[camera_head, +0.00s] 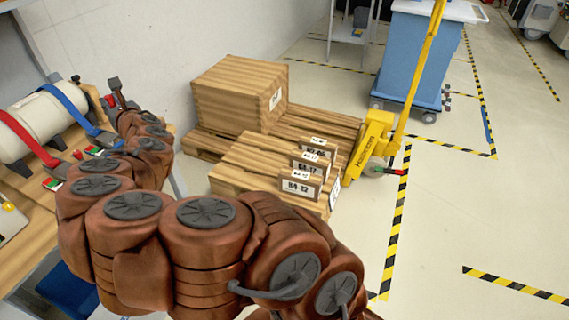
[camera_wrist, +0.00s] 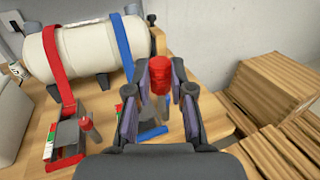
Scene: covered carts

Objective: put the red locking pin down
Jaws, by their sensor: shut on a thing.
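The red locking pin (camera_wrist: 159,76) is between the fingers of my gripper (camera_wrist: 164,84) in the wrist view. Its red head shows at the fingertips; how far its grey shank reaches down is hard to tell. My gripper is shut on it, above or close to the wooden bench (camera_wrist: 205,118) near its right edge. I cannot tell whether the pin touches the bench. In the head view my gripper (camera_head: 115,98) is small, at the bench's far end, partly hidden by my arm.
A cream tank (camera_wrist: 85,48) lies on the bench under a red strap (camera_wrist: 58,68) and a blue strap (camera_wrist: 122,50). A buckle (camera_wrist: 68,138) and another red-topped piece (camera_wrist: 86,122) are in front. Wooden pallets (camera_head: 265,183) with a crate (camera_head: 235,95) stand on the floor to the right.

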